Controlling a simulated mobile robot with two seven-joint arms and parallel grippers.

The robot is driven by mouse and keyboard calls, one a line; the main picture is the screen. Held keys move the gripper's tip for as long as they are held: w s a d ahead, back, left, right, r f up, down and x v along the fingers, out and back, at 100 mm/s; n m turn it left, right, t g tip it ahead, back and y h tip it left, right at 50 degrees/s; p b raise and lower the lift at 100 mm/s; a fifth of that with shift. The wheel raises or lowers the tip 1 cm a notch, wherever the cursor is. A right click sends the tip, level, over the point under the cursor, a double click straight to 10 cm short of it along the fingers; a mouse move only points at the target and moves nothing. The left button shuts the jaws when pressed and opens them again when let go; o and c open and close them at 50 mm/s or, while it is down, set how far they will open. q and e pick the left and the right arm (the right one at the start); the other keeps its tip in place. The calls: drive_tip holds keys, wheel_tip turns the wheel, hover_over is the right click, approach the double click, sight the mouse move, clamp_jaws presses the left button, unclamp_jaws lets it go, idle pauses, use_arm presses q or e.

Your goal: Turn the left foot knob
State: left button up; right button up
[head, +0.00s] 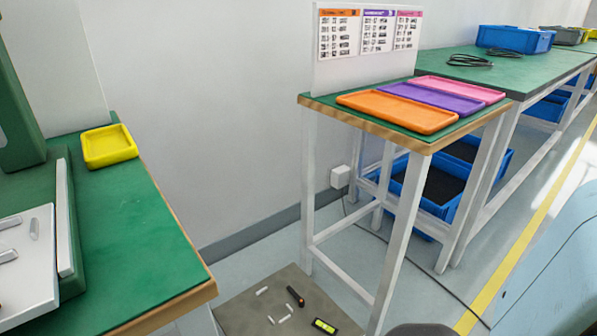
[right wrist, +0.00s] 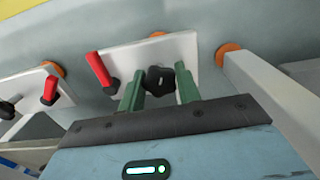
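In the right wrist view a black lobed knob (right wrist: 160,81) sits on a white plate (right wrist: 120,62) near the floor, next to a red lever (right wrist: 99,70). My right gripper (right wrist: 160,90) has its two green fingers on either side of this knob. The fingers stand apart and close to its sides; whether they press on it I cannot tell. Farther left are a second red lever (right wrist: 50,90) and black knob (right wrist: 7,110) on another white plate. Which knob the task calls left is unclear. No gripper shows in the head view; the left one is out of sight.
A green-topped stand (head: 318,100) holds orange (head: 400,111), purple and pink trays. A green table (head: 150,235) at left bears a yellow tray (head: 108,147). Small parts lie on a floor mat (head: 240,315). In the wrist view a white leg (right wrist: 265,90) stands right of the knob.

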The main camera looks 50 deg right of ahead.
drive_tip(key=shift+c, duration=1.2)
drive_tip(key=shift+n, duration=0.4)
drive_tip(key=shift+n+p, duration=0.35)
drive_tip(key=shift+n, duration=1.85)
drive_tip(key=o, duration=1)
drive_tip(key=shift+c, duration=0.2)
wheel_tip(320, 180, up, 8)
drive_tip(key=p, duration=0.5)
